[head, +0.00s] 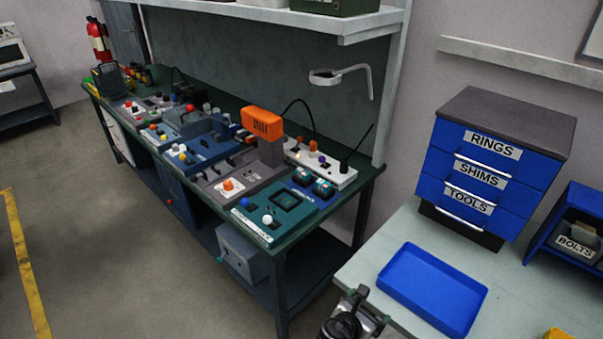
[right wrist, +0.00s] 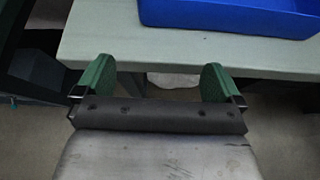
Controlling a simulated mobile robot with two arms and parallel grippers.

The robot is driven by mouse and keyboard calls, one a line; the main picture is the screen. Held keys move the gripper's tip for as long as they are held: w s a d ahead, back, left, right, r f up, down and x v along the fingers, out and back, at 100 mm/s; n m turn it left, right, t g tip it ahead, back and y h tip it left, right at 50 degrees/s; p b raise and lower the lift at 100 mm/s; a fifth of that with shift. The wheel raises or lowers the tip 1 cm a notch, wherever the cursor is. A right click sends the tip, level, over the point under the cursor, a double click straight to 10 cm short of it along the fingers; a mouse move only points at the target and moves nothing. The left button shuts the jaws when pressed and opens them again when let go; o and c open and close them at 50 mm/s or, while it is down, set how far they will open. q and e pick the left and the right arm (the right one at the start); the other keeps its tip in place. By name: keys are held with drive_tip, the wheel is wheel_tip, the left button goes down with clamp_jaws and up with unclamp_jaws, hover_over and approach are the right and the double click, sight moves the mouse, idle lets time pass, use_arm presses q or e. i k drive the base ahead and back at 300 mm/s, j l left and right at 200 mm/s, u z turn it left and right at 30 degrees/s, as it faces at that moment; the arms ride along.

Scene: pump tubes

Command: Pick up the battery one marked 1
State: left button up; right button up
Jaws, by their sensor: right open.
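Two small dark teal blocks, which may be the batteries, sit side by side at the back of the teal panel (head: 285,215) on the long workbench. One is the left block (head: 301,176) and the other is the right block (head: 323,187). Their markings are too small to read, so I cannot tell which is marked 1. My right gripper (head: 356,312) is at the bottom of the head view, at the near edge of the pale table, well apart from the blocks. In the right wrist view its green fingers (right wrist: 155,82) are apart with nothing between them. My left gripper is not in view.
A blue tray (head: 398,282) lies on the pale table (head: 366,262). A blue drawer cabinet (head: 490,182) stands behind it, with a bolts bin (head: 575,243) to the right. An orange-headed device (head: 262,123) stands on the crowded bench. The floor at left is open.

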sight(303, 177)
drive_tip(key=i+j, duration=0.25)
drive_tip(key=i, duration=0.2)
drive_tip(key=i+j, duration=0.2)
drive_tip(key=i, duration=0.25)
drive_tip(key=i+j, duration=0.25)
drive_tip(key=i, duration=0.2)
drive_tip(key=i+j, duration=0.2)
drive_tip(key=i, duration=0.2)
